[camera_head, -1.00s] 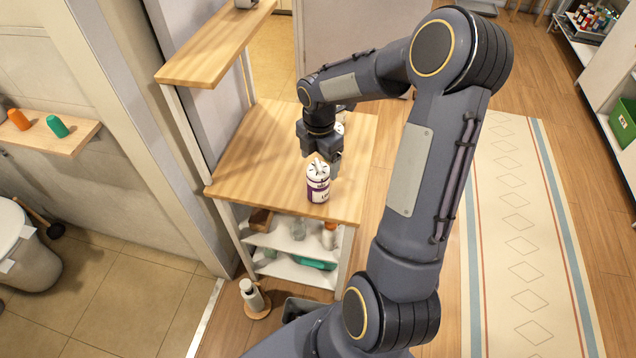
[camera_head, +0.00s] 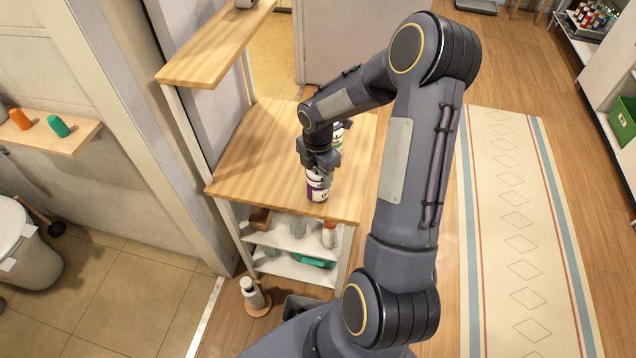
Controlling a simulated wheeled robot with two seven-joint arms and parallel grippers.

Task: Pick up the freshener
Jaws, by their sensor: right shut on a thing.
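A purple and white labelled container (camera_head: 317,189) stands upright near the front edge of the wooden table top (camera_head: 258,160). It looks like the freshener, but I cannot read its label. My right gripper (camera_head: 318,175) points down over it and is shut on its upper part, which the fingers and palm hide. A second white and green container (camera_head: 337,137) stands behind my right gripper, partly hidden by it. My left gripper is not in view.
A higher wooden shelf (camera_head: 213,48) overhangs the table's back left. Lower shelves (camera_head: 290,238) hold several bottles. Orange (camera_head: 19,119) and green (camera_head: 58,126) items sit on a wall shelf at left. The table's left part is clear.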

